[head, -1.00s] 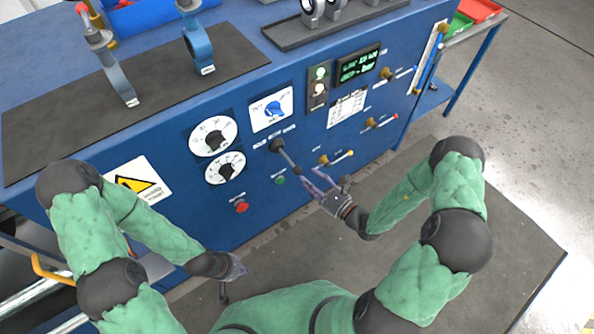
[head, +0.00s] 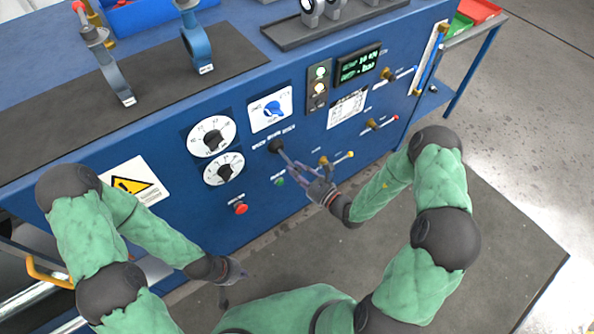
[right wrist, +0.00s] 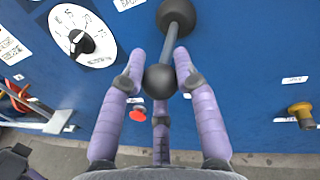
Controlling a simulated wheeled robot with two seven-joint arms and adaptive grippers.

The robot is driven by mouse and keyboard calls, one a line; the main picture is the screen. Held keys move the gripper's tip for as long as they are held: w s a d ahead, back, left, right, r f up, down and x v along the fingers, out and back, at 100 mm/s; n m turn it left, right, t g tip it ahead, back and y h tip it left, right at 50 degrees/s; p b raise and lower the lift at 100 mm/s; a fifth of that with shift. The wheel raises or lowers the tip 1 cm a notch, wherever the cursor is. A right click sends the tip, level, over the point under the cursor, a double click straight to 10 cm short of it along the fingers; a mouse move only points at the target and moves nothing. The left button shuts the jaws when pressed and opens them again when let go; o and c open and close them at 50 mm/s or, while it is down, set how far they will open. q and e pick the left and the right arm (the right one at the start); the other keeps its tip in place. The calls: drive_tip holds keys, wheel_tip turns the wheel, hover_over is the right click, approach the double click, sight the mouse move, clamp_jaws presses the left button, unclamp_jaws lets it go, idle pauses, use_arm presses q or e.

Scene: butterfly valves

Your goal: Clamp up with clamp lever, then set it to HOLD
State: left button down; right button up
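The lever with a black hub (head: 277,146) and rod sticks out of the blue panel's front, below a row of small labels. I take it for the clamp lever; its label is too small to read. In the right wrist view its black ball knob (right wrist: 160,80) lies between my right gripper's fingers (right wrist: 161,72). Small gaps show beside the knob, so the fingers look open around it. In the head view my right gripper (head: 304,172) is at the lever's outer end, which it partly hides. My left gripper (head: 236,271) hangs low, away from the panel; its finger state is unclear.
Two dials (head: 212,137) and a blue selector (head: 273,108) are left of and above the lever. A lit display (head: 358,66) is at upper right.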

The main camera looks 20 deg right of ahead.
clamp_jaws()
drive_tip(key=shift+w+d+r+n+g+y, duration=0.1)
drive_tip(key=shift+w+d+n+g+y, duration=0.2)
drive_tip(key=shift+y, duration=0.2)
drive_tip(key=shift+w+d+r+n+g+y, duration=0.1)
drive_tip(key=shift+d+n+g+y, duration=0.1)
drive_tip(key=shift+d+n+y, duration=0.25)
drive_tip(key=shift+w+d+n+g+y+b, duration=0.2)
drive_tip(key=shift+w+d+n+g+y, duration=0.2)
drive_tip(key=shift+n+g+y, duration=0.3)
drive_tip(key=shift+w+d+n+g+y+b, duration=0.3)
drive_tip(key=shift+d+n+g+y, duration=0.3)
drive_tip(key=shift+g, duration=0.25)
drive_tip(key=shift+w+d+n+g+y+b, duration=0.15)
drive_tip(key=shift+w+d+n+g+y, duration=0.25)
drive_tip(key=shift+n+g+y, duration=0.3)
drive_tip(key=o, duration=1)
unclamp_jaws()
drive_tip(key=shift+s, duration=0.1)
drive_tip(key=shift+f, duration=0.1)
drive_tip(key=v, duration=1.2)
